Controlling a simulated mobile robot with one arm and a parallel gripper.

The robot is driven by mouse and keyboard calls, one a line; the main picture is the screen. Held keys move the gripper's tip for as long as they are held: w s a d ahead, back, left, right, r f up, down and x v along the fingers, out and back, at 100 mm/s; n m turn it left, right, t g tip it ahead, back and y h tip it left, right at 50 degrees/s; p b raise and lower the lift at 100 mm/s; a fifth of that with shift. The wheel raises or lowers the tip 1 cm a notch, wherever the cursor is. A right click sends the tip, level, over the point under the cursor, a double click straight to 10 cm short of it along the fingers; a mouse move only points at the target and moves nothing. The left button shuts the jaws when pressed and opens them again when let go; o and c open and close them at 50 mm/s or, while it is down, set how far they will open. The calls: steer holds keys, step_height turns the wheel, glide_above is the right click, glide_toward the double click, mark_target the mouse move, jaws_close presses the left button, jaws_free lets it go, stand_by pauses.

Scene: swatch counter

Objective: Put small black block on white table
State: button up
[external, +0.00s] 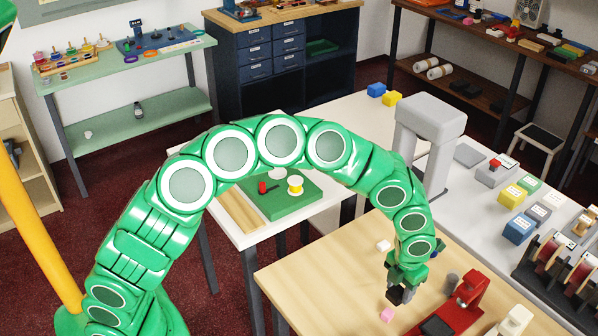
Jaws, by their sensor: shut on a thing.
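My gripper (401,289) is low over the light wooden table (320,272) at the lower right and is shut on a small black block (396,297). The fingers hide part of the block, and I cannot tell whether it touches the wood. A white table top (462,210) stretches behind and to the right of the wooden one. A white top (245,240) also shows at the middle left, partly hidden by my arm, with a green board (280,204) on it.
Near my gripper are a pink block (387,315), a white block (383,246), a grey cylinder (452,281) and a red device (462,302). A grey arch (428,125), blue block (376,90) and yellow block (391,98) stand on the white surface behind.

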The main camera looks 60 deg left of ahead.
steer(key=s+a+r, duration=0.4)
steer(key=s+r, duration=0.3)
steer(key=s, duration=0.4)
steer(key=shift+a+r, duration=0.3)
steer(key=shift+s, duration=0.1)
